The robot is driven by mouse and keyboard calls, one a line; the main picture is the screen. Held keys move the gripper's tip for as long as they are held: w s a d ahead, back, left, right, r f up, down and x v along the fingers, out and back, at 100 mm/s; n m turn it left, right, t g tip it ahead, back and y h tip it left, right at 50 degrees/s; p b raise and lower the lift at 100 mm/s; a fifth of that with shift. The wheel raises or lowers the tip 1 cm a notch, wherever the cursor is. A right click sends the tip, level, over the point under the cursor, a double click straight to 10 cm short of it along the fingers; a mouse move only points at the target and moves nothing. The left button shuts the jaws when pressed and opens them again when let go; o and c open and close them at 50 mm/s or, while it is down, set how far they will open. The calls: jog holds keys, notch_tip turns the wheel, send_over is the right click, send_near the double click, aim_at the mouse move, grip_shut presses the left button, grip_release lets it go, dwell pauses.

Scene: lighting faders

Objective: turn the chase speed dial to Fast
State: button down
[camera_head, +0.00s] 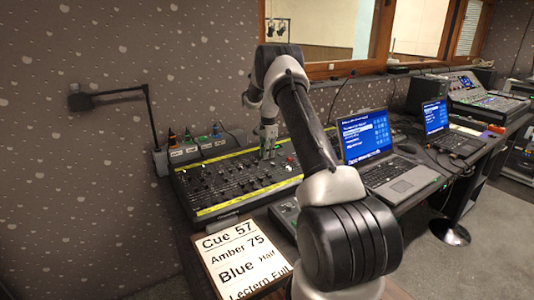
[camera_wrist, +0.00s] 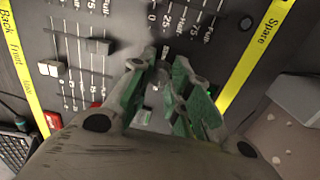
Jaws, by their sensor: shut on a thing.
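The lighting desk (camera_head: 225,200) is a dark panel with rows of faders, edged by yellow label strips. My gripper (camera_head: 267,152) is down at its far right part. In the wrist view my gripper (camera_wrist: 165,58) has its green-padded fingers drawn close together, shut on a small dark control (camera_wrist: 164,52) at the panel, mostly hidden between the tips. Whether this is the chase speed dial cannot be told; no Fast marking is readable. Scales near the tips read 0, 25, Half, 75 and Full.
In the wrist view a white fader cap (camera_wrist: 52,68) and a red button (camera_wrist: 53,121) lie to the left, and a dark fader cap (camera_wrist: 100,46) stands closer. A cue card (camera_head: 240,258) lies in front of the desk. A laptop (camera_head: 388,170) stands to the right.

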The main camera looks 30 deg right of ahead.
jog(key=shift+r+m, duration=0.1)
jog(key=shift+m, duration=1)
jog(key=c, duration=1.3)
grip_release()
notch_tip(320, 180, up, 12)
jog(key=shift+s+d, duration=0.2)
jog(key=shift+d, duration=0.1)
